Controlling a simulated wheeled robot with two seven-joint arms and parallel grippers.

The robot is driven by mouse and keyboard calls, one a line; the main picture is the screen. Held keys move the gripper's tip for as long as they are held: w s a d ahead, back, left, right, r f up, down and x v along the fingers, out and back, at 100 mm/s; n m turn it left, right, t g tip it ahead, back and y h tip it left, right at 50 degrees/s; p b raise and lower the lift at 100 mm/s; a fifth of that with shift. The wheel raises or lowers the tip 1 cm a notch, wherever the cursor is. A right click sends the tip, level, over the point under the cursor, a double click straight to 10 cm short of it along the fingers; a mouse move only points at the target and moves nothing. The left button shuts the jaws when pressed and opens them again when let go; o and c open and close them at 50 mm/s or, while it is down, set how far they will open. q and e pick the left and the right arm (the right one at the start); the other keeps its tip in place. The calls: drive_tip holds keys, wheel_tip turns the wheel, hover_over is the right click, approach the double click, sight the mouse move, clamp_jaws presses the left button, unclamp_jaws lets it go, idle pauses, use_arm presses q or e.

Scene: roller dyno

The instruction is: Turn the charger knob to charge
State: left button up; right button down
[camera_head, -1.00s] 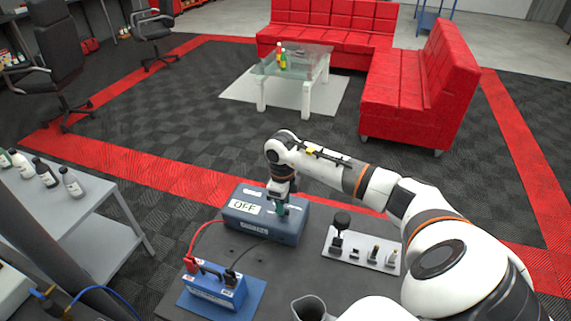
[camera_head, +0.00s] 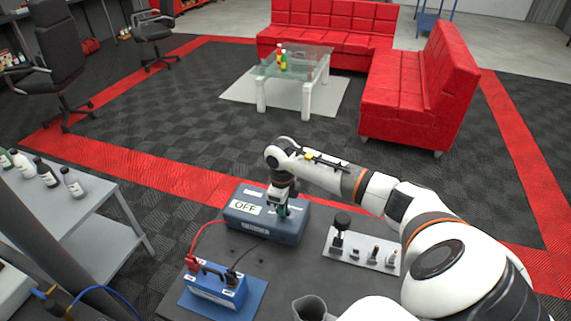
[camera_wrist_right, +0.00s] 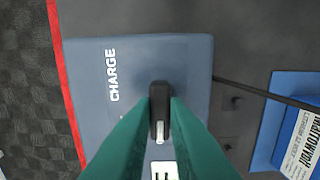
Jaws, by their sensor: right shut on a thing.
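The blue-grey charger box (camera_head: 243,228) stands on the dark table, with a white OFF sign (camera_head: 246,208) on its top. In the right wrist view the box (camera_wrist_right: 85,90) bears the word CHARGE (camera_wrist_right: 112,76). My right gripper (camera_head: 283,210) reaches down onto the top of the box. Its green fingers are shut on the black knob (camera_wrist_right: 158,92), one on each side. The knob's white mark (camera_wrist_right: 160,132) points down in that view, towards a white label (camera_wrist_right: 164,170) cut by the lower edge, and not at CHARGE. My left gripper is not in view.
A blue battery (camera_head: 212,291) with red and black leads stands on a blue mat (camera_head: 250,297) in front of the charger. A grey side table (camera_head: 85,210) with bottles stands at left.

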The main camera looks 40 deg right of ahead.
drive_tip(key=shift+d+r, duration=0.1)
drive_tip(key=m+b, duration=0.1)
drive_tip(key=m, duration=0.4)
drive_tip(key=shift+w+d+m, duration=0.1)
drive_tip(key=shift+m, duration=0.2)
drive_tip(key=m, duration=0.6)
drive_tip(key=shift+r+m, duration=0.15)
drive_tip(key=shift+m, duration=0.15)
drive_tip(key=m, duration=0.4)
drive_tip(key=shift+w, duration=0.1)
drive_tip(key=shift+r+m+p, duration=0.1)
drive_tip(key=shift+m+p, duration=0.65)
drive_tip(key=shift+m, duration=2.05)
drive_tip(key=c, duration=1.4)
unclamp_jaws()
drive_tip(key=shift+c, duration=0.2)
drive_tip(key=shift+f, duration=0.25)
